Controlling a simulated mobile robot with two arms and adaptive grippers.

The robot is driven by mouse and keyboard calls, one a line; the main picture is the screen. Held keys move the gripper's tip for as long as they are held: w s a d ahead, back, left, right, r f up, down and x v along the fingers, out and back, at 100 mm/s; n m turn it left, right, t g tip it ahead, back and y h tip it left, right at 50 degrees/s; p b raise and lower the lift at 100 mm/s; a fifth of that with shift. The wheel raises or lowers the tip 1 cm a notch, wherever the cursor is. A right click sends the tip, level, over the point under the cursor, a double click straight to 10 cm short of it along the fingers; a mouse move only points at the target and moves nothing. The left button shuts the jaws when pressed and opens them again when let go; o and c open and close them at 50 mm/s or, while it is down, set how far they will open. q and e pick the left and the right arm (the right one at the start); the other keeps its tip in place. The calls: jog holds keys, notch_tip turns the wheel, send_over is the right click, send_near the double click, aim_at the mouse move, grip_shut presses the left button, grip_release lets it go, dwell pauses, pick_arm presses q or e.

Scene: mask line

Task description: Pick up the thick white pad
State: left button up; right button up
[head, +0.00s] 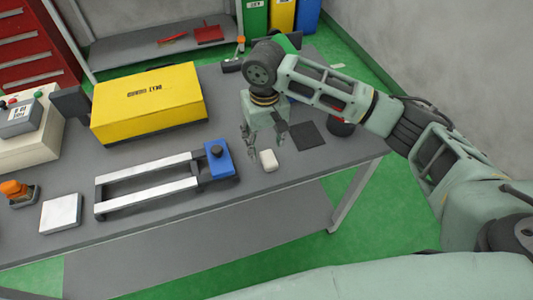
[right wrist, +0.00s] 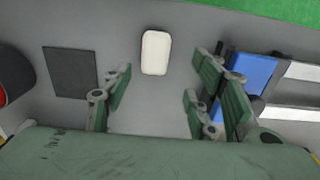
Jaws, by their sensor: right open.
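A small thick white pad (head: 268,160) with rounded corners lies on the grey table, to the right of the blue block of a metal-railed frame. It also shows in the right wrist view (right wrist: 156,52), lying flat beyond the gap between the fingers. My right gripper (head: 267,142) points down close to the pad, with its fingers apart. In the right wrist view the open fingers (right wrist: 160,78) hold nothing, and the pad is not between them. My left gripper is not in view.
The railed frame (head: 148,207) with its blue block (head: 218,160) lies left of the pad. A dark square mat (head: 309,135) lies to its right. A yellow box (head: 148,104) stands behind the frame. A flat white block (head: 60,213) lies at the left.

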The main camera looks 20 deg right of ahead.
aim_at(268, 156)
jog(key=f, duration=0.2)
jog(key=d+f, duration=0.1)
jog(key=shift+s+f+p, duration=0.1)
jog(key=shift+s+p, duration=0.25)
notch_tip(268, 156, down, 2)
jog(key=shift+w+f, duration=0.1)
jog(key=shift+w, duration=0.05)
jog(key=shift+a+f, duration=0.1)
jog(key=shift+f, duration=0.1)
jog(key=shift+c, duration=1.4)
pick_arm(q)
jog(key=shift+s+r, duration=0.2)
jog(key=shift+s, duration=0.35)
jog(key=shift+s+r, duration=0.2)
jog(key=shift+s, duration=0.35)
pick_arm(e)
jog(key=c, duration=0.7)
